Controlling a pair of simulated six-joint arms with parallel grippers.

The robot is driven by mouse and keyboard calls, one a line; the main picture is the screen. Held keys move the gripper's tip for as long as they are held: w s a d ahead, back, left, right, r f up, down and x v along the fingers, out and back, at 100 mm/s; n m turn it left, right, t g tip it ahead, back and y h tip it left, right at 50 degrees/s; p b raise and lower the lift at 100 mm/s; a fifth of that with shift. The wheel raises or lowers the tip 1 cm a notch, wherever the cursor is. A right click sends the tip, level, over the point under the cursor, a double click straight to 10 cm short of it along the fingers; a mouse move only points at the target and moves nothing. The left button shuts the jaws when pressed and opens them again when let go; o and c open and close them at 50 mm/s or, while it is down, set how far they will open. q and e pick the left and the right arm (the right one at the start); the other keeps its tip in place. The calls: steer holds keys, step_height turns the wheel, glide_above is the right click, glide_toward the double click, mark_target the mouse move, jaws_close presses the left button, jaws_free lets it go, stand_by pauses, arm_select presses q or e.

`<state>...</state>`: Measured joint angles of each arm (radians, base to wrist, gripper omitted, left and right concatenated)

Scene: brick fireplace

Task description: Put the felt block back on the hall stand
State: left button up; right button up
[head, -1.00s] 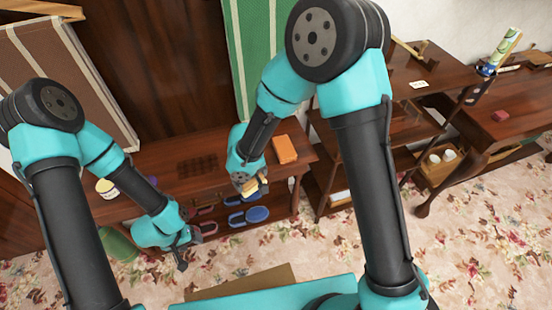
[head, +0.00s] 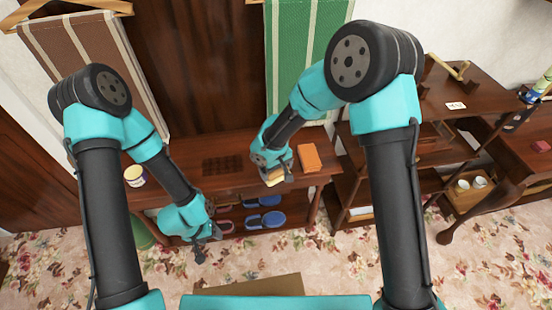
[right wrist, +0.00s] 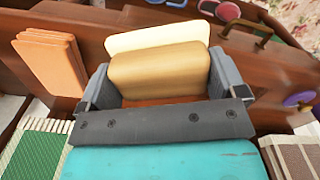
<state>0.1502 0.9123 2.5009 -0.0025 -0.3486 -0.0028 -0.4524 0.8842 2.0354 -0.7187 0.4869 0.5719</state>
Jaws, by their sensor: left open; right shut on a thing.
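The felt block (right wrist: 160,70) is a tan block with a cream layer along its far side. My right gripper (head: 275,177) is shut on it, with one finger at each end in the right wrist view. In the head view the block (head: 273,181) shows small at the fingertips, near the front edge of the dark wooden hall stand (head: 225,187). I cannot tell whether it touches the stand. My left gripper (head: 207,245) is open and empty, low in front of the stand.
An orange folded stack (head: 308,158) lies just right of my right gripper. A yellow-topped tin (head: 134,175) and a dark gridded patch (head: 222,166) are further left on the stand. Blue slippers (head: 265,219) sit on its lower shelf. Green cloth (head: 300,60) hangs behind. A shelf unit (head: 400,165) stands right.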

steer(key=w, duration=0.8)
steer(key=shift+f, duration=0.35)
steer(key=shift+w, duration=0.25)
steer(key=shift+f, duration=1.8)
steer(key=shift+f, duration=0.15)
steer(key=o, duration=0.5)
steer(key=shift+o, duration=0.2)
step_height(320, 180, up, 12)
steer(key=shift+r, duration=0.2)
